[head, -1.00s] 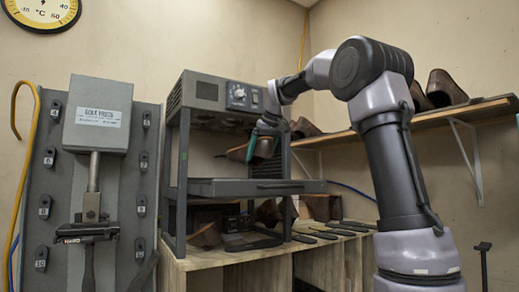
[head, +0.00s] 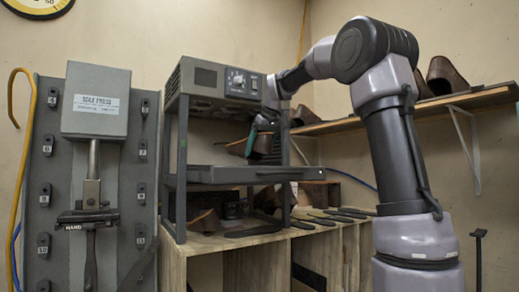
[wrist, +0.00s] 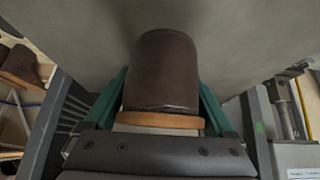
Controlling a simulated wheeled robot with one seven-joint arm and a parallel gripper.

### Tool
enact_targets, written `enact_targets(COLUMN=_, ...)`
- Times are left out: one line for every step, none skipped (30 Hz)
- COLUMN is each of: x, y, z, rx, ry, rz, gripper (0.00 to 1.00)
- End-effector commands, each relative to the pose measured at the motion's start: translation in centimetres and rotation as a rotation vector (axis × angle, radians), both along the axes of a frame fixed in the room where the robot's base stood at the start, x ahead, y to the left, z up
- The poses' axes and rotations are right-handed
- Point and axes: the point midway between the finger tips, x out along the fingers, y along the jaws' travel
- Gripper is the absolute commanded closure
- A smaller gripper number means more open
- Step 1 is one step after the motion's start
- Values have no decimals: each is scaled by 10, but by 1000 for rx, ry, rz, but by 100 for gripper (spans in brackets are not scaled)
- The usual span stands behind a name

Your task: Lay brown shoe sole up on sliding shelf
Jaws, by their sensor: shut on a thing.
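The brown shoe (head: 262,146) is in my gripper (head: 256,138), above the sliding shelf (head: 225,174) of the grey machine. In the wrist view the shoe (wrist: 162,70) shows its dark brown upper end and a tan band close to the palm. The green fingers of my gripper (wrist: 163,105) are shut on it from both sides. In the head view the shoe is tilted and appears apart from the shelf. Part of it is hidden by the gripper, and I cannot tell clearly which way its sole faces.
The machine's frame posts (head: 182,165) and its heater box (head: 215,82) stand close around the shelf. Other shoes lie on the bench (head: 225,243) below and on the wall shelf (head: 430,108) at the right. A sole press (head: 95,115) stands at the left.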

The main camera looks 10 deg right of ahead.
Motion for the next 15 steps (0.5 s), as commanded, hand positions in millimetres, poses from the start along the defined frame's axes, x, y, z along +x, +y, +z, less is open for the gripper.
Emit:
enact_targets(x=0, y=0, z=0, rx=0, ry=-2, rz=-1, gripper=86)
enact_targets(x=0, y=0, z=-1, rx=-1, ry=-2, rz=0, gripper=86)
enact_targets(x=0, y=0, z=-2, rx=-1, ry=-2, rz=0, gripper=86)
enact_targets(x=0, y=0, z=-2, rx=-1, ry=-2, rz=0, gripper=86)
enact_targets(x=0, y=0, z=-3, rx=-1, ry=-2, rz=0, gripper=86)
enact_targets(x=0, y=0, z=-4, rx=-1, ry=-2, rz=0, gripper=86)
enact_targets(x=0, y=0, z=-4, rx=0, ry=-2, rz=1, gripper=86)
enact_targets(x=0, y=0, z=-5, rx=0, ry=-1, rz=1, gripper=86)
enact_targets(x=0, y=0, z=-6, rx=0, ry=-1, rz=1, gripper=86)
enact_targets(x=0, y=0, z=-7, rx=0, ry=-1, rz=0, gripper=86)
enact_targets(x=0, y=0, z=-7, rx=0, ry=-1, rz=0, gripper=86)
enact_targets(x=0, y=0, z=-8, rx=0, ry=-1, rz=1, gripper=86)
enact_targets(x=0, y=0, z=-9, rx=-1, ry=-1, rz=0, gripper=86)
enact_targets(x=0, y=0, z=-9, rx=-1, ry=-1, rz=0, gripper=86)
enact_targets(x=0, y=0, z=-10, rx=-1, ry=-1, rz=0, gripper=86)
